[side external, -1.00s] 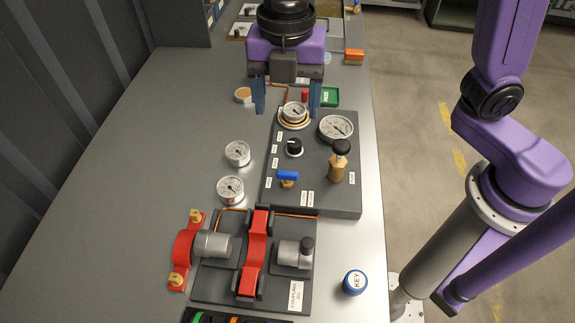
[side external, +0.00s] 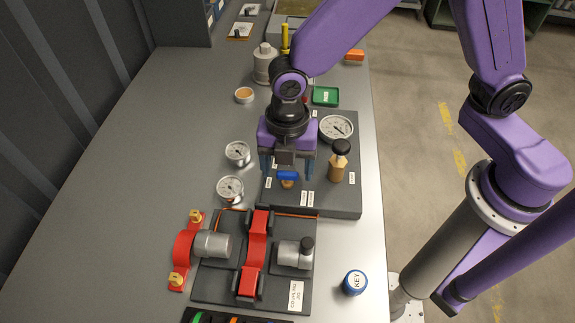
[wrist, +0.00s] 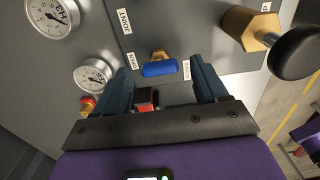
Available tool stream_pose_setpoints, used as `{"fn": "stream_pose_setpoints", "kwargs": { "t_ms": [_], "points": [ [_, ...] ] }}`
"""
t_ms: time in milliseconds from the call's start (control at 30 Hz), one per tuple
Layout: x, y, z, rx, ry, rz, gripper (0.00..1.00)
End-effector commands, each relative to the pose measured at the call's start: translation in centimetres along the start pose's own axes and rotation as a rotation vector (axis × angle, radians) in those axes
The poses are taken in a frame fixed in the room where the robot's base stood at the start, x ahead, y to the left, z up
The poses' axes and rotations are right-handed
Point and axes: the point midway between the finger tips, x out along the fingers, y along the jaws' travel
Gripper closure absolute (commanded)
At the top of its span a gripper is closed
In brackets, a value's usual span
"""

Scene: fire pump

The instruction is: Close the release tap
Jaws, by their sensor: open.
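The release tap has a blue lever handle (side external: 287,175) on a brass body (side external: 287,184), near the front left of the dark grey pump panel (side external: 335,200). In the wrist view the blue handle (wrist: 159,69) lies crosswise, with small labels at its two sides. My gripper (side external: 286,172) is open, its two blue fingers on either side of the tap. In the wrist view my fingertips (wrist: 161,75) are spread left and right of the handle, with clear gaps. I cannot tell their exact height above the panel.
A brass valve with a black knob (side external: 340,160) stands right of the tap. A large gauge (side external: 336,128) is behind it. Two loose gauges (side external: 237,153) lie left of the panel. The red-and-grey coupling jig (side external: 210,285) is in front, with a blue KEY cap (side external: 355,282) at its right.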

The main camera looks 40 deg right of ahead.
Motion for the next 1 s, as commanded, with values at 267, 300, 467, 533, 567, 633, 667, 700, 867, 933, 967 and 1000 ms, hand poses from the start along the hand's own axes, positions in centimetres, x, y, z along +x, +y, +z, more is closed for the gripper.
{"fn": "stream_pose_setpoints", "kwargs": {
  "t_ms": [267,300,467,533,567,633,667,700,867,933,967,1000],
  "points": [
    [0.75,-0.02,0.00,0.000,0.000,0.000,0.28],
    [0.74,-0.02,-0.01,0.000,0.000,0.000,0.28],
    [0.72,-0.02,0.00,0.000,0.000,0.000,0.50],
    [0.71,-0.01,0.00,0.000,0.000,0.000,0.73],
    [0.71,-0.02,0.00,0.000,0.000,0.000,0.83],
    [0.70,-0.02,0.00,0.000,0.000,0.000,0.84],
    [0.70,-0.02,0.00,0.000,0.000,0.000,0.84],
    [0.69,-0.02,0.00,0.001,0.000,0.000,0.84],
    [0.68,-0.04,0.00,0.021,0.000,-0.001,0.84],
    [0.68,-0.04,0.01,0.042,0.000,-0.001,0.84],
    [0.67,-0.04,0.01,0.054,0.000,-0.001,0.84],
    [0.66,-0.03,0.00,0.073,0.000,-0.001,0.84]
  ]
}}
